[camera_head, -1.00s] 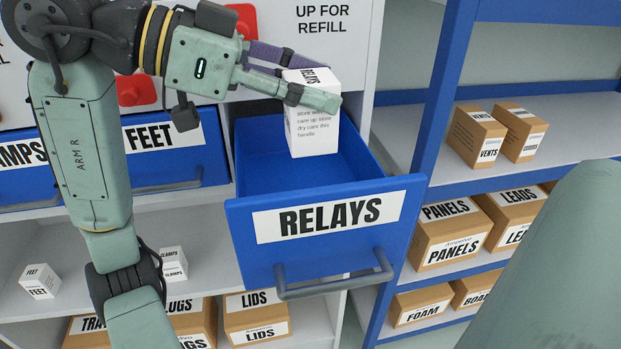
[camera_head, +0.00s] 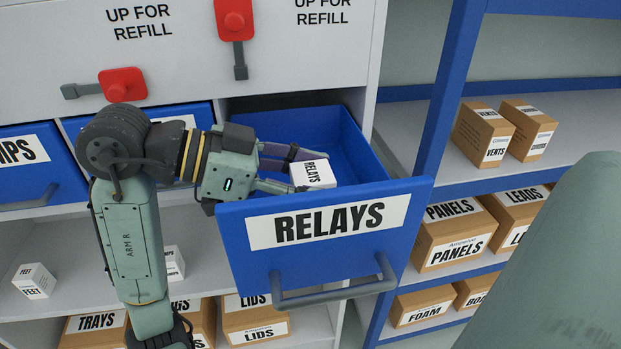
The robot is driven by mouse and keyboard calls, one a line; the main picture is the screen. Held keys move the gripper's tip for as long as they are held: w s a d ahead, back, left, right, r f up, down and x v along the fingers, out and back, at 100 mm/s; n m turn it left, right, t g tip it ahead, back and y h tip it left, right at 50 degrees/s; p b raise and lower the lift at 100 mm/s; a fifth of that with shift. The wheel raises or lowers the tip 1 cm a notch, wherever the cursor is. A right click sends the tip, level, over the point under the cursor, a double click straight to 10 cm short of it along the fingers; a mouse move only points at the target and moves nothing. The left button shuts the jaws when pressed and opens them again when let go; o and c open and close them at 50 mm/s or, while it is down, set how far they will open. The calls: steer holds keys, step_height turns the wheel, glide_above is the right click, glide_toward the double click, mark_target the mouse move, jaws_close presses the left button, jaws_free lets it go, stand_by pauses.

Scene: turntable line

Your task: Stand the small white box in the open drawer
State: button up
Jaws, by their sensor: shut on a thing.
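The small white box (camera_head: 315,174) is down inside the open blue drawer (camera_head: 320,263), near its front wall. The box's top carries the word RELAYS, and the drawer front carries a RELAYS label. My gripper (camera_head: 297,169) reaches over the drawer's left side and is shut on the box, one finger behind it and one at its left front. The front wall hides the lower part of the box, so I cannot tell whether it touches the drawer floor. The box looks about upright.
Closed blue drawers (camera_head: 72,187) stand to the left. Red levers (camera_head: 122,85) are on the white panel above. A blue shelf post (camera_head: 440,110) rises close on the right, with cartons (camera_head: 456,240) beyond it. The rear of the drawer is empty.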

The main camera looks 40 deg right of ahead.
steer(key=shift+f, duration=0.5)
steer(key=shift+f, duration=0.25)
steer(key=shift+s+f+b, duration=0.2)
steer(key=shift+f+b, duration=0.2)
steer(key=shift+b, duration=0.15)
steer(key=o, duration=1.3)
steer(key=shift+f, duration=0.15)
steer(key=shift+s, duration=0.1)
steer(key=shift+r, duration=0.4)
steer(key=v, duration=0.4)
steer(key=b+v, duration=0.1)
steer(key=v, duration=0.3)
steer(key=b+v, duration=0.1)
steer(key=v, duration=0.3)
steer(key=shift+w+r, duration=0.3)
steer(key=shift+r, duration=0.1)
